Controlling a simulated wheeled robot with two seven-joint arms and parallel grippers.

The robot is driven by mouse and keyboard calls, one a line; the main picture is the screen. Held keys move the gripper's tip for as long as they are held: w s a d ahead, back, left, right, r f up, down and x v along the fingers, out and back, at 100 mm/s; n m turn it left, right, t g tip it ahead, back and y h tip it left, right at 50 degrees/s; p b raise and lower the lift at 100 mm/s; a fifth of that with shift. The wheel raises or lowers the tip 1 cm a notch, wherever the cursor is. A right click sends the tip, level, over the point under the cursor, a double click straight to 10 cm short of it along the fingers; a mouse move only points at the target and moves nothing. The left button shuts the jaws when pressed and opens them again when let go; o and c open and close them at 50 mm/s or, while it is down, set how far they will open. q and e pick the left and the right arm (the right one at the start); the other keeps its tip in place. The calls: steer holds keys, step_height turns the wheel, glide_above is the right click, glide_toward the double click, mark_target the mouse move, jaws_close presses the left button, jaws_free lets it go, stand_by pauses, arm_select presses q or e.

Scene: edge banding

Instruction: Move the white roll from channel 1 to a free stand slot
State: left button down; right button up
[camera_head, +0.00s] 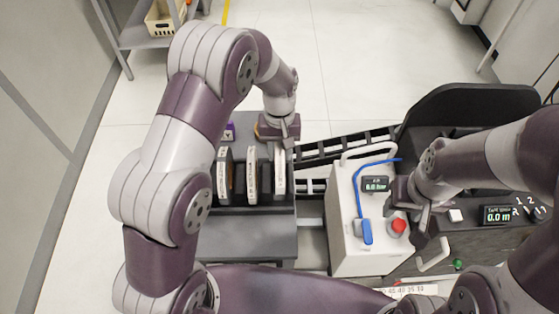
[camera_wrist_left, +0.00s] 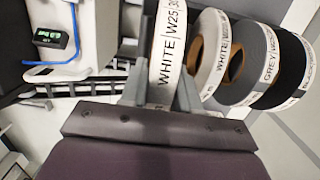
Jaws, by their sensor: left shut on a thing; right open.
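My left gripper (camera_head: 280,132) reaches down over the grey stand (camera_head: 245,245) and is shut on a white roll (camera_head: 280,170). In the left wrist view this white roll (camera_wrist_left: 166,55) stands upright between the two fingers, its label reading WHITE. It is the roll nearest the machine; whether it touches the stand is hidden. Beside it are another white roll (camera_wrist_left: 212,55), a grey roll (camera_wrist_left: 262,65) and a black roll (camera_wrist_left: 296,70). My right gripper (camera_head: 416,215) is open near the red button. I cannot make out channel 1 or a free slot.
A white box (camera_head: 345,225) with a small display (camera_head: 376,184), a blue cable (camera_head: 358,190) and a red button (camera_head: 398,226) stands right of the stand. A black track (camera_head: 345,145) runs behind it. A shelf with a cream basket (camera_head: 163,18) is at back left.

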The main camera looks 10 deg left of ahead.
arm_select(q)
steer(key=f+p, duration=0.1)
steer(key=f, duration=0.4)
steer(key=shift+w, duration=0.2)
steer(key=shift+w+f, duration=0.1)
steer(key=shift+s, duration=0.3)
steer(key=shift+f+b, duration=0.2)
steer(key=shift+b, duration=0.15)
steer(key=c, duration=0.8)
jaws_free()
steer(key=shift+w, duration=0.1)
steer(key=shift+r, duration=0.15)
steer(key=r, duration=0.3)
steer(key=r+b, duration=0.1)
steer(key=r, duration=0.2)
steer(key=w+r, duration=0.1)
steer(key=r, duration=0.2)
steer(key=shift+a+b, duration=0.1)
steer(key=shift+b, duration=0.2)
step_height(320, 180, up, 3)
steer(key=shift+r+p, duration=0.2)
steer(key=shift+p, duration=0.95)
steer(key=s+a+r+m+t, duration=0.1)
steer(key=s+a, duration=0.3)
steer(key=s, duration=0.4)
steer(key=s+a+r+m+t, duration=0.1)
steer(key=s+a, duration=0.4)
steer(key=s, duration=0.3)
steer(key=shift+s+t, duration=0.25)
steer(key=shift+t, duration=0.15)
